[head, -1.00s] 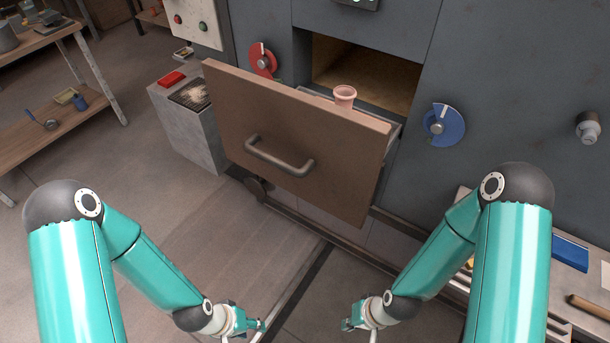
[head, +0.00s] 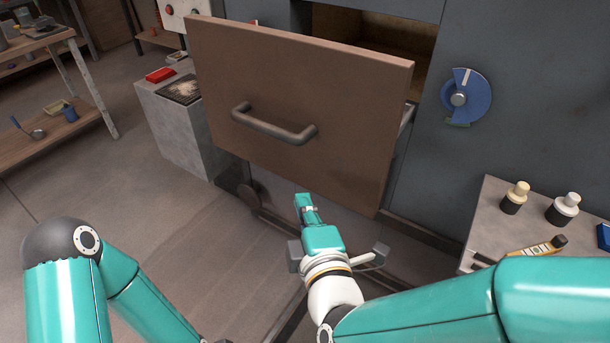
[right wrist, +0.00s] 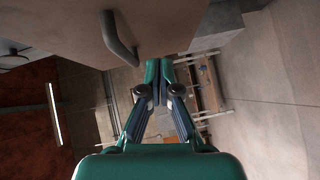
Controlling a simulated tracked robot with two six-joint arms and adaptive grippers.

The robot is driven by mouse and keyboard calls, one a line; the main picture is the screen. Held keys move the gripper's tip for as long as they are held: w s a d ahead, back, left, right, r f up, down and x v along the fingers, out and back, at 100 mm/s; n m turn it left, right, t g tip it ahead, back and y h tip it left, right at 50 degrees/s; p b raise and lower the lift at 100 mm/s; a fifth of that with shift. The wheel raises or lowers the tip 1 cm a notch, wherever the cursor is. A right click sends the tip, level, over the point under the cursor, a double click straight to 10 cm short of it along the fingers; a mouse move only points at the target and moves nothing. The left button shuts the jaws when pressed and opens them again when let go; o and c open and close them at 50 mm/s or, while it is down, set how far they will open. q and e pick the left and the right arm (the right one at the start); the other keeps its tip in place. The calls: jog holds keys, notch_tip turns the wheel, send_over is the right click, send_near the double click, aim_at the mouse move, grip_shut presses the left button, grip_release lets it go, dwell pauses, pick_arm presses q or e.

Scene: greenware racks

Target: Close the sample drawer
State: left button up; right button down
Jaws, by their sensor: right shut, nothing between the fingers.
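The sample drawer (head: 320,95) stands pulled out from the grey cabinet, with its brown front towards me and the opening behind it dark. Its grey bar handle (head: 272,128) is on the front; the handle also shows at the top of the right wrist view (right wrist: 120,40). My right gripper (head: 303,200) is shut and empty, below the handle and in front of the drawer's lower edge, apart from the handle in the head view. In the right wrist view its fingers (right wrist: 165,80) are together. My left arm is at the lower left; its gripper is almost wholly below the frame.
A blue dial (head: 466,97) is on the cabinet right of the drawer. A side table (head: 484,215) with bottles stands at the right. A grey block (head: 165,125) with a red item stands left of the drawer. The floor at left is open.

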notch_tip(320, 180, up, 2)
jog(key=s+n+t, duration=0.1)
send_near(306, 150)
jog(key=w+a+r, duration=0.2)
jog(key=w+a, duration=0.1)
jog(key=w, duration=0.3)
jog(key=shift+w+d+r+n, duration=0.1)
jog(key=shift+w+d+n, duration=0.2)
jog(key=shift+w+d, duration=0.1)
pick_arm(q)
jog(key=shift+f, duration=0.35)
pick_arm(e)
jog(key=shift+w, duration=0.1)
jog(key=shift+d, duration=0.15)
